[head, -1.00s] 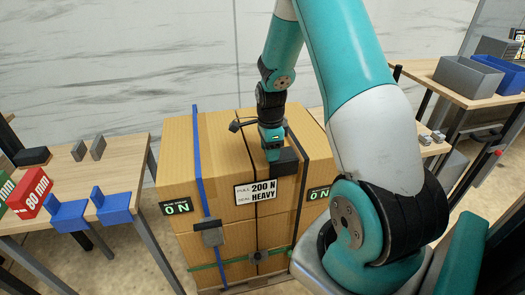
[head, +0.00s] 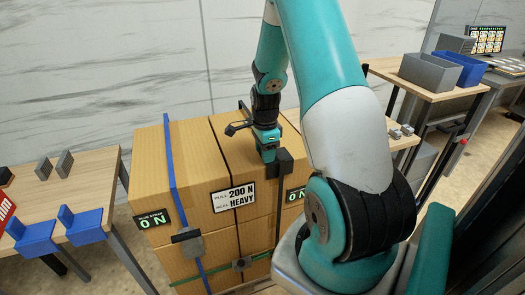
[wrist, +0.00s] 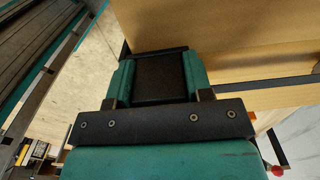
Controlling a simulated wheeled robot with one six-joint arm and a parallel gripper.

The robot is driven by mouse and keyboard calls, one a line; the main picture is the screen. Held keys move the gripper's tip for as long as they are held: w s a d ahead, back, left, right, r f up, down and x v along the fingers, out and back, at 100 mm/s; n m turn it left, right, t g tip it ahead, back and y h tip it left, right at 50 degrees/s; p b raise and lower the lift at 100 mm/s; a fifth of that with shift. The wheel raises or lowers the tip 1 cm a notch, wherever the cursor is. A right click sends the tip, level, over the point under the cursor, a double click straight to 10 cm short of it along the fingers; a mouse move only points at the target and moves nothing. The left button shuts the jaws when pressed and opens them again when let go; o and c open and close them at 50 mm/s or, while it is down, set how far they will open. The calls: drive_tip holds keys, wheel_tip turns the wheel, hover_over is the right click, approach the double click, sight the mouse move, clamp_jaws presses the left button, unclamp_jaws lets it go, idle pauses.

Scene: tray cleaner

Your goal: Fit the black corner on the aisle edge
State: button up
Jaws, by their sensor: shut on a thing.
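My gripper (head: 270,157) is shut on a black corner (head: 283,163) at the carton stack's front top edge. In the wrist view, the black corner (wrist: 160,77) sits between my two teal fingers, with the carton's brown face (wrist: 215,35) close beyond. The stack of brown cartons (head: 205,165) stands upright in front of me. A black strap (head: 278,215) runs down its front below the held corner. Whether the corner touches the edge or strap cannot be told. A blue strap (head: 172,165) crosses the left part, with a grey buckle piece (head: 188,243) on the front.
A PULL 200 N, SEAL HEAVY sign (head: 233,195) and a 0 N display (head: 152,218) are on the stack's front. A left table (head: 100,172) holds blue corners (head: 82,225) and grey pieces (head: 64,163). Bins (head: 436,71) stand on a right table. My arm hides the stack's right side.

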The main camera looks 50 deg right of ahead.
drive_tip(key=o, duration=1)
drive_tip(key=shift+r, duration=0.1)
wheel_tip(320, 180, up, 17)
idle(0.4)
